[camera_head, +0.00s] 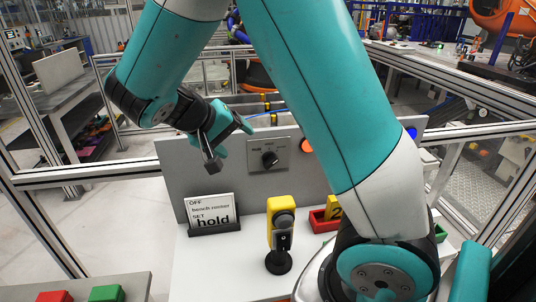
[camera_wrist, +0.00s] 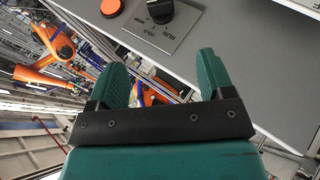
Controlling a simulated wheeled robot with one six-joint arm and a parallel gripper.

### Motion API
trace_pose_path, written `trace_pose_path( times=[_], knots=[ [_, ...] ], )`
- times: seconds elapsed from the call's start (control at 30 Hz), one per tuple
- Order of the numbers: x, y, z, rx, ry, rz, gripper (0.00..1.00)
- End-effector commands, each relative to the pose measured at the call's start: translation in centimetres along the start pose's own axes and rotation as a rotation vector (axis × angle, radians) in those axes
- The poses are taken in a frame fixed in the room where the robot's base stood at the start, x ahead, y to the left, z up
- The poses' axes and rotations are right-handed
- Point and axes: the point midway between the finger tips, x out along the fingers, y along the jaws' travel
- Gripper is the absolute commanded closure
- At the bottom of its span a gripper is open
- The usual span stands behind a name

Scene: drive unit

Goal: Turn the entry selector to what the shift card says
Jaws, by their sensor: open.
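The entry selector is a black knob (camera_head: 269,158) on a grey plate (camera_head: 257,165) on the upright grey panel. In the wrist view the knob (camera_wrist: 160,11) is at the top edge, partly cut off, with RUN and HOLD printed on the plate (camera_wrist: 168,42). Where the knob points I cannot tell surely. The shift card (camera_head: 211,212) stands on the bench below, left of the selector; its lines read OFF, a small line, SET and a large "hold". My gripper (camera_head: 234,131) is open and empty, up and left of the selector and apart from it; its teal fingers (camera_wrist: 162,63) show spread.
An orange button (camera_head: 306,146) is right of the selector, a blue one (camera_head: 411,133) further right. A yellow-and-black device (camera_head: 281,230) stands on the bench before the panel. A red bin (camera_head: 322,222) is beside it. My arm hides part of the panel's right side.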

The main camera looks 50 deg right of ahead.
Motion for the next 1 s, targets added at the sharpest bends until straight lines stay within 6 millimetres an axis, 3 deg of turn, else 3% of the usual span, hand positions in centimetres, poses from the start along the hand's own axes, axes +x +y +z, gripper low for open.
trace_pose_path(
  times=[0.4,0.6,0.8,1.0],
  knots=[
    [9.4,0.2,0.1,-0.003,-0.008,0.001,0.26],
    [13.1,0.1,0.1,-0.002,-0.007,-0.002,0.26],
    [15.1,0.0,0.1,-0.002,-0.004,-0.003,0.26],
    [15.5,-0.1,0.1,-0.001,-0.001,-0.004,0.26]
  ],
)
